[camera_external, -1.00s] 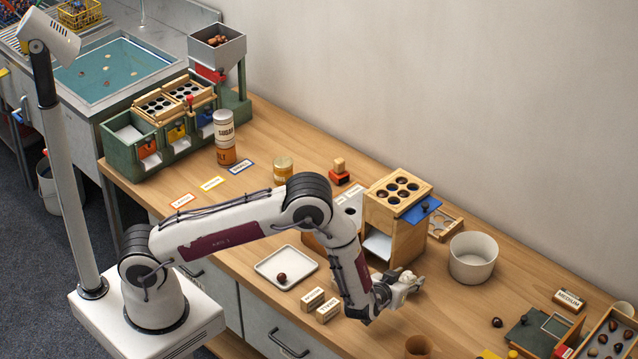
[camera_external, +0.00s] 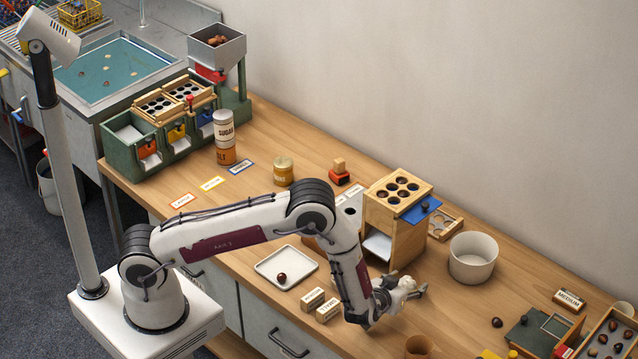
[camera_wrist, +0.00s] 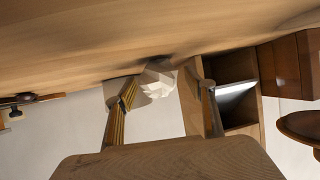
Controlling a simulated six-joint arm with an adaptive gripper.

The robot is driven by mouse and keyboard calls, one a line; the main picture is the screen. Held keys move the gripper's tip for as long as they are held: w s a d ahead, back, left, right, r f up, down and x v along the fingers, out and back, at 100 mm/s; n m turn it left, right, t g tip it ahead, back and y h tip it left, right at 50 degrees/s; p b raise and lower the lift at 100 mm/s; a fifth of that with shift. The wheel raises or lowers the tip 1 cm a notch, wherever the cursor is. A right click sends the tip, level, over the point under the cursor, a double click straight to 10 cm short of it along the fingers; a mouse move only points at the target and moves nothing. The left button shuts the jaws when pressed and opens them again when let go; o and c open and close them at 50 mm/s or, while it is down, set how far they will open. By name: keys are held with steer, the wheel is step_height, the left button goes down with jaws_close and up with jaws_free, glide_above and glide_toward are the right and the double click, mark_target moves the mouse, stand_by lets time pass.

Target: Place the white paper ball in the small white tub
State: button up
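A white, faceted paper ball (camera_wrist: 160,76) shows between the fingertips in the wrist view. My gripper (camera_wrist: 167,88) has its two fingers spread, with the ball nearer the left finger and a gap to the right one. In the external view my gripper (camera_external: 416,292) is low over the table, in front of the wooden dispenser, and the pale ball (camera_external: 406,284) shows at its fingers. Whether a finger touches the ball cannot be told. A round white tub (camera_external: 473,262) stands upright on the table, right of and behind my gripper; its visible inside looks empty.
The wooden dispenser (camera_external: 395,225) with a blue slide stands behind my gripper. A white tray (camera_external: 265,273) with a chestnut and small labelled blocks lie to the left. A brown cup (camera_external: 418,346) is at the front edge. A green box (camera_external: 533,335) stands at right.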

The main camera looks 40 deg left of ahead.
steer(key=shift+r, duration=0.15)
steer(key=shift+s+d+r, duration=0.15)
steer(key=shift+s+r, duration=0.1)
steer(key=shift+s, duration=0.1)
steer(key=v, duration=1.1)
steer(key=shift+s, duration=0.1)
